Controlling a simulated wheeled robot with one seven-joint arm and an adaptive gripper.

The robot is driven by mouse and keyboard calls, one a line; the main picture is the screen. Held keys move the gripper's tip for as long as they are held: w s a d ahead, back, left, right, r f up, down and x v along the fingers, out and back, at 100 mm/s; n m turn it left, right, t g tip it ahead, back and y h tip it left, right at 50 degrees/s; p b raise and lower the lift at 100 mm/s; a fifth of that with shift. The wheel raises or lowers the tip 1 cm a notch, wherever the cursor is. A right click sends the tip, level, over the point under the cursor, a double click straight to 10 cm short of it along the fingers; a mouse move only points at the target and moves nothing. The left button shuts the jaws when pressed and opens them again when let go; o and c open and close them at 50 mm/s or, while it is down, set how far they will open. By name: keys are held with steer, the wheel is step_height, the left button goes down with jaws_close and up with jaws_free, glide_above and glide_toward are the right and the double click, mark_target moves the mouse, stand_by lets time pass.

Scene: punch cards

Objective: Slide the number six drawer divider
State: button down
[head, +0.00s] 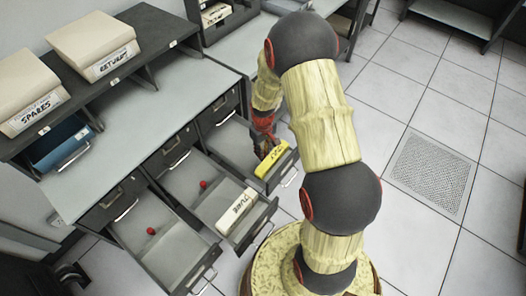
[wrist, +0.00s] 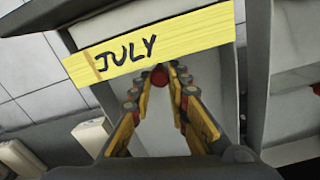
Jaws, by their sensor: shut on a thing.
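Three open grey drawers show in the head view, a left one (head: 180,251), a middle one (head: 199,205) and a right one (head: 232,143). No number six is readable on them. Red knobs stand in the left drawer (head: 151,231) and the middle drawer (head: 203,184). My gripper (head: 265,142) is low in the right drawer, partly hidden by my arm. In the wrist view its fingers (wrist: 160,82) close around a red knob (wrist: 159,77), beside the yellow JULY block (wrist: 150,42). The divider under this knob is mostly hidden.
A white block reading JUNE (head: 237,211) is in the front of the middle drawer. Boxes marked SPARES (head: 30,90) and RETURN (head: 93,44) stand on the shelf. A blue tray (head: 61,142) is below. Tiled floor (head: 440,240) is clear at right.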

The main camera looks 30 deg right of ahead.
steer(key=w+a, duration=0.1)
steer(key=w, duration=0.2)
steer(key=w+a+p, duration=0.1)
steer(key=w, duration=0.3)
steer(key=w+a, duration=0.2)
steer(key=w, duration=0.2)
steer(key=shift+w, duration=0.25)
steer(key=c, duration=1.7)
jaws_free()
steer(key=shift+r, duration=0.15)
step_height(320, 180, up, 12)
steer(key=shift+f, duration=0.1)
